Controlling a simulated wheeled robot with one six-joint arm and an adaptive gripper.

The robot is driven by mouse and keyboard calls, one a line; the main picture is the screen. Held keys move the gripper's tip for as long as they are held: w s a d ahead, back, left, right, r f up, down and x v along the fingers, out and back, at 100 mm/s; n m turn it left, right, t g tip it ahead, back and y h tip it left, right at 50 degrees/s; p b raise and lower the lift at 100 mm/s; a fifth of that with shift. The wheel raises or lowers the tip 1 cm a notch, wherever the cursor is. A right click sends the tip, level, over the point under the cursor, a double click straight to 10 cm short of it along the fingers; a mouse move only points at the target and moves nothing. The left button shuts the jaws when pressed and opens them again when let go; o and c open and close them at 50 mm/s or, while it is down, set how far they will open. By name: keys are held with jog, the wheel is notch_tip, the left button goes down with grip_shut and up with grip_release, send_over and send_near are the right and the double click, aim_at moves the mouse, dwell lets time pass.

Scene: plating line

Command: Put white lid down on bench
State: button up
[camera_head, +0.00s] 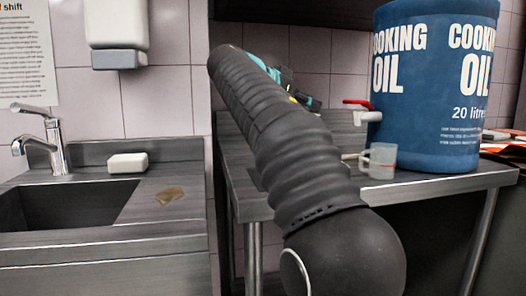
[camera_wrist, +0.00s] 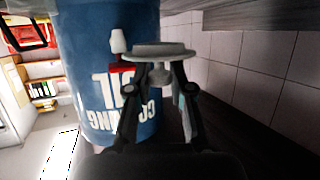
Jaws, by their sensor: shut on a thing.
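The white lid (camera_wrist: 158,50) shows in the wrist view as a pale flat disc seen nearly edge-on, with a small knob between my fingers. My gripper (camera_wrist: 160,84) is shut on this knob. I cannot tell how far the lid is from the bench top.
A blue cooking oil drum (camera_head: 430,95) stands on the bench, with a red-handled tap (camera_head: 368,116) at its left. A clear measuring cup (camera_head: 380,161) stands in front of it. To the left are a sink (camera_head: 60,210), a faucet (camera_head: 45,140) and a soap block (camera_head: 128,163).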

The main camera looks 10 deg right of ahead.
jog(key=w+a+f, duration=0.2)
jog(key=a, duration=0.1)
jog(key=w+a+f, duration=0.2)
jog(key=w+a, duration=0.1)
jog(key=w+a+f+p, duration=0.1)
jog(key=w+a+f, duration=0.2)
jog(key=a, duration=0.1)
jog(key=shift+w, duration=0.1)
jog(key=shift+f+b, duration=0.7)
jog(key=shift+f, duration=1.4)
jog(key=shift+f, duration=0.1)
jog(key=shift+f, duration=0.15)
jog(key=o, duration=0.7)
jog(key=shift+o, duration=0.2)
jog(key=shift+r, duration=0.2)
